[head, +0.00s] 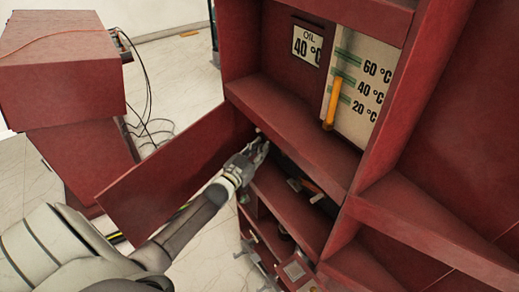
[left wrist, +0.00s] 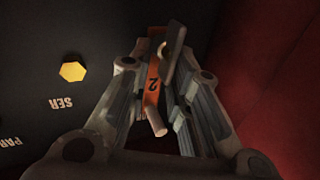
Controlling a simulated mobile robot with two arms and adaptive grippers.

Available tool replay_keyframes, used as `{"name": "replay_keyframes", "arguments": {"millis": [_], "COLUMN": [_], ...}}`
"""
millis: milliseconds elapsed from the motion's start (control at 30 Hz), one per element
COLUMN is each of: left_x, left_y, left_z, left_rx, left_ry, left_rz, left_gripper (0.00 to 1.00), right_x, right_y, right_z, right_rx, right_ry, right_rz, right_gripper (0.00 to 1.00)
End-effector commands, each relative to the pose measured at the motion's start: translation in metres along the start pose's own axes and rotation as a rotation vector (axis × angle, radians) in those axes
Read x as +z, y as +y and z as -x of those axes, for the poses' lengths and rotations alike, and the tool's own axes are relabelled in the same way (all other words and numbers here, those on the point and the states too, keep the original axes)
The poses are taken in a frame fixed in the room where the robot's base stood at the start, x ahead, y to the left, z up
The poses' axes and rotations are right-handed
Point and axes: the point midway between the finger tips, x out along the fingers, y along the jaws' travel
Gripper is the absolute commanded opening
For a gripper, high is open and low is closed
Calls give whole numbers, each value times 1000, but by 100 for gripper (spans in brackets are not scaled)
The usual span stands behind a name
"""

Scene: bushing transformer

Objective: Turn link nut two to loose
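My left gripper (head: 258,150) reaches into the dark compartment of the red cabinet. In the left wrist view its two fingers (left wrist: 160,105) stand apart, one on each side of an orange strip (left wrist: 153,88) marked 2. A grey metal bar (left wrist: 173,50) and a pale peg (left wrist: 156,121) show at this strip, between the fingers. I cannot tell which piece is the nut itself, or whether a finger touches it. A yellow hexagonal piece (left wrist: 72,71) sits on the dark panel to the left. My right gripper is not clearly seen.
A red flap (head: 175,180) hangs open left of the compartment. A red ledge (head: 290,125) lies above my gripper, under the oil gauge (head: 365,75). In the left wrist view a red wall (left wrist: 260,70) stands close on the right. The dark panel (left wrist: 50,35) carries upside-down lettering.

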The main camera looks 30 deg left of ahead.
Motion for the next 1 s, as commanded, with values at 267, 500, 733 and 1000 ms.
{"name": "replay_keyframes", "arguments": {"millis": [267, 500, 733, 1000], "left_x": [-4, -3, -1, 0], "left_y": [-5, -4, -3, -2], "left_z": [-1, -1, 4, 46], "left_rx": [-7, -5, -4, -4], "left_ry": [5, 4, 1, -1], "left_rz": [-4, -2, -1, -1], "left_gripper": [33, 33, 33, 33], "right_x": [2, 3, 4, 2], "right_y": [3, 3, 0, 0], "right_z": [0, 0, 0, 0], "right_rx": [4, 4, 0, 0], "right_ry": [-4, -4, -5, -4], "right_rz": [1, 0, -3, -2], "right_gripper": [27, 27, 27, 27]}}
